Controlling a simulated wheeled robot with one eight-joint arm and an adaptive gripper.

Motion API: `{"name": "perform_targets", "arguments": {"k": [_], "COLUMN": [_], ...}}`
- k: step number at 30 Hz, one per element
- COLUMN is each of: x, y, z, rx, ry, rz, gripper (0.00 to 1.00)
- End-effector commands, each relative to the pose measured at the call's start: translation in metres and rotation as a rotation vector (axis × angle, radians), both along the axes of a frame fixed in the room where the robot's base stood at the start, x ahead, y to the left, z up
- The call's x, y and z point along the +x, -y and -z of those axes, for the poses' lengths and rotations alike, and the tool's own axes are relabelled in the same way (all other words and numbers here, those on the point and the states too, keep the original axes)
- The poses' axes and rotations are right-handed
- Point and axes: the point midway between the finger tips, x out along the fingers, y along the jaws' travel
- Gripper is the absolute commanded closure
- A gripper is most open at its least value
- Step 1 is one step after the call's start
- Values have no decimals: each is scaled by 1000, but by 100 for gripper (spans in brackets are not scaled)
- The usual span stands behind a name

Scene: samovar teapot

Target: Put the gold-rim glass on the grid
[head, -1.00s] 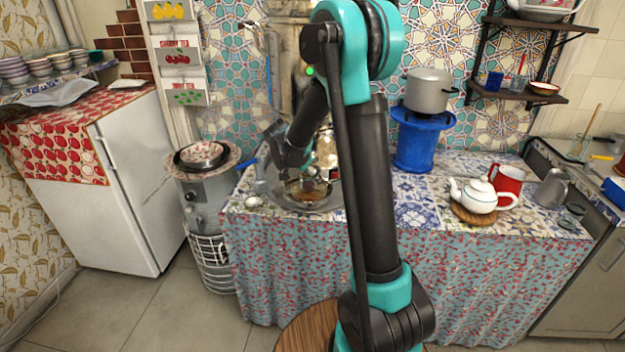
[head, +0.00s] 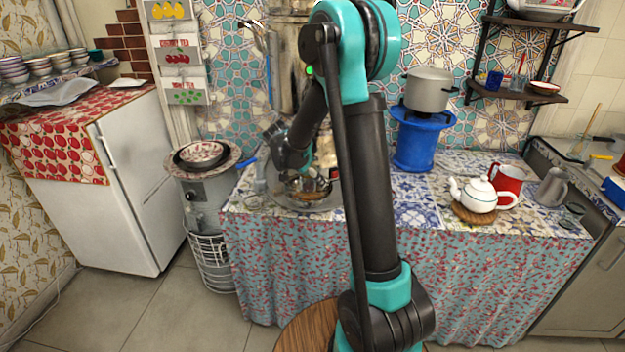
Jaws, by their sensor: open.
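My gripper (head: 308,184) is small in the head view, low over a round metal tray (head: 318,208) at the front left of the tiled table. Its fingers look open, but they blend with dark and brownish shapes on the tray. A small clear glass-like shape (head: 260,178) stands left of the tray; I cannot make out a gold rim on it. A grid cannot be told apart for certain; the tray area below the gripper is partly covered by the hand. The tall metal samovar (head: 287,65) stands behind, partly hidden by my arm.
A white teapot (head: 479,196) on a wooden board, a red mug (head: 507,183) and a grey jug (head: 552,188) stand at the right. A blue stove (head: 420,140) carries a pot (head: 430,90). The table's middle right is clear. My arm blocks the centre.

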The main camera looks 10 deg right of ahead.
Motion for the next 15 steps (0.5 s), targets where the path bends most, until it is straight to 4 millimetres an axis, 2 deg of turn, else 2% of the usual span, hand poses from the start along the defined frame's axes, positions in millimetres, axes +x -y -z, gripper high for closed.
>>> {"name": "perform_targets", "arguments": {"k": [5,15], "x": [-5,-25], "y": [-8,-39], "z": [-15,-72], "rx": [0,0], "ry": [-1,-1], "rz": [-3,-3], "gripper": [32,32]}}
